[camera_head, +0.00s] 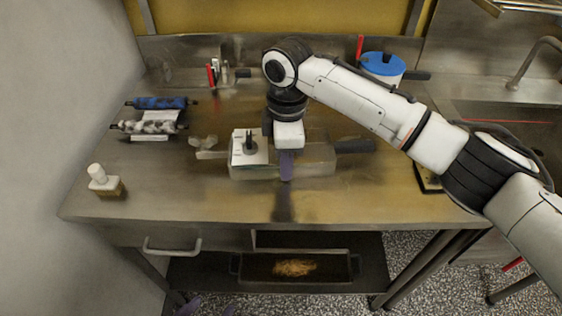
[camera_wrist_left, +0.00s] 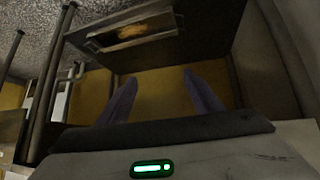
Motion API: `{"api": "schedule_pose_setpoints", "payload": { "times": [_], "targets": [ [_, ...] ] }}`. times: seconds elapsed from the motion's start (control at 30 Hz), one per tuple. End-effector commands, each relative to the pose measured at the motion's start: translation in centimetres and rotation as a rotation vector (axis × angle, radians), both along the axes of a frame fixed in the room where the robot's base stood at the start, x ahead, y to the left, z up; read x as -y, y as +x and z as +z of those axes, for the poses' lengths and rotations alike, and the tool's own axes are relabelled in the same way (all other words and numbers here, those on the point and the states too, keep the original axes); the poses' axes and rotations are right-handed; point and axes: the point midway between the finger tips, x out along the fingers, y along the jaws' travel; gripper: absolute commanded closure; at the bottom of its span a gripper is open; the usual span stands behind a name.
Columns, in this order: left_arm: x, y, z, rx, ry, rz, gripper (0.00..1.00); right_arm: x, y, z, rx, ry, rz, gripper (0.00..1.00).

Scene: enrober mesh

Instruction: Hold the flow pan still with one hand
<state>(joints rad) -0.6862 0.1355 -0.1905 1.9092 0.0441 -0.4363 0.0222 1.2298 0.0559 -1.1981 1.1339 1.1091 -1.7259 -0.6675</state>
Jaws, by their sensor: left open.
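A shallow rectangular pan (camera_head: 315,166), which looks like the flow pan, lies on the steel counter. A dark handle (camera_head: 355,146) sticks out at its right. A white block with a black knob (camera_head: 249,148) stands at its left part. My right gripper (camera_head: 286,178) points down at the pan's front middle, its purple finger overlapping the front rim; whether it grips the rim is hidden. My left gripper (camera_head: 209,308) shows only purple fingertips at the bottom edge, below the counter front. In the left wrist view it (camera_wrist_left: 160,78) is open and empty.
Rollers (camera_head: 155,103) lie at the counter's left, a white-capped bottle (camera_head: 104,181) at front left. A blue-lidded pot (camera_head: 383,66) stands at back right, near a sink. A drawer handle (camera_head: 172,247) juts out; a tray with shreds (camera_head: 320,278) sits on the lower shelf.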

Motion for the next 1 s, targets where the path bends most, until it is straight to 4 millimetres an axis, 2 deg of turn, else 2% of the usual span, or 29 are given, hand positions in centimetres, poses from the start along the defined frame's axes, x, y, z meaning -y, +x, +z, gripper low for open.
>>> {"api": "schedule_pose_setpoints", "payload": {
  "times": [0.17,0.27,0.37,0.53,0.7,0.8,1.0],
  "targets": [
    [0.2,0.2,0.1,-0.002,-0.008,0.002,0.31,0.0,0.0,0.1,0.001,0.001,0.0,1.0],
    [1.2,1.5,0.8,-0.013,-0.058,0.009,0.31,0.0,0.0,0.1,0.001,0.001,0.0,1.0],
    [3.5,3.9,2.4,-0.052,-0.157,0.015,0.31,0.0,0.0,0.1,0.002,0.001,0.0,1.0],
    [9.9,7.4,7.6,-0.198,-0.387,-0.036,0.31,0.0,0.0,0.1,0.002,0.001,0.0,1.0],
    [15.5,7.1,13.8,-0.403,-0.52,-0.169,0.31,0.0,0.0,0.1,0.002,0.001,0.0,1.0],
    [17.6,7.1,17.5,-0.482,-0.552,-0.235,0.31,0.0,0.0,0.1,0.002,0.001,0.0,1.0],
    [20.0,6.9,24.4,-0.603,-0.545,-0.344,0.31,0.0,0.0,0.1,0.002,0.001,0.0,1.0]
  ]
}}
